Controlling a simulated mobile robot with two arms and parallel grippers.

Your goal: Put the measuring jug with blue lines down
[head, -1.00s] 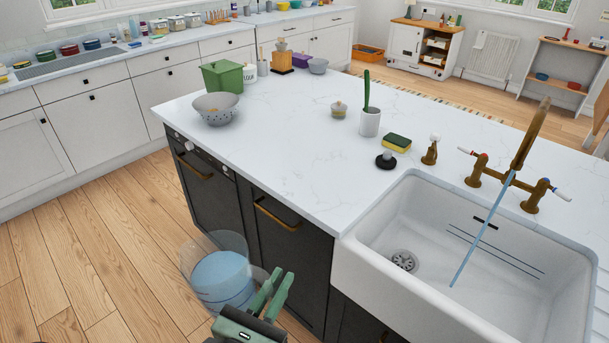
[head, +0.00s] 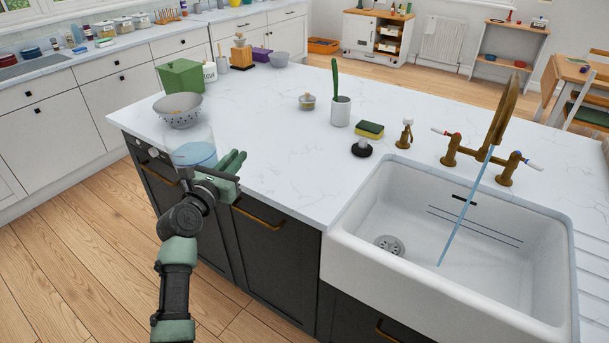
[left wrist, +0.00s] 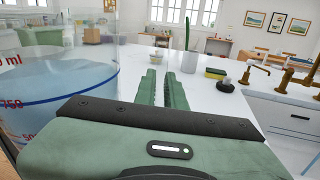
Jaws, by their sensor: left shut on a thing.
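The measuring jug (head: 195,155) is clear, holds blue water and looks upright. It is at the island's left front edge, in front of the colander; I cannot tell whether its base touches the worktop. In the left wrist view the jug (left wrist: 62,95) fills the left side, with red numbers and a blue line. My left gripper (head: 233,165) is just right of the jug and shut on it. The fingers (left wrist: 166,88) show in the wrist view with a narrow gap; the gripped part is hidden. My right gripper is not in view.
The white island top (head: 270,120) is clear right of the jug. A grey colander (head: 180,112) and green box (head: 181,77) stand behind it.

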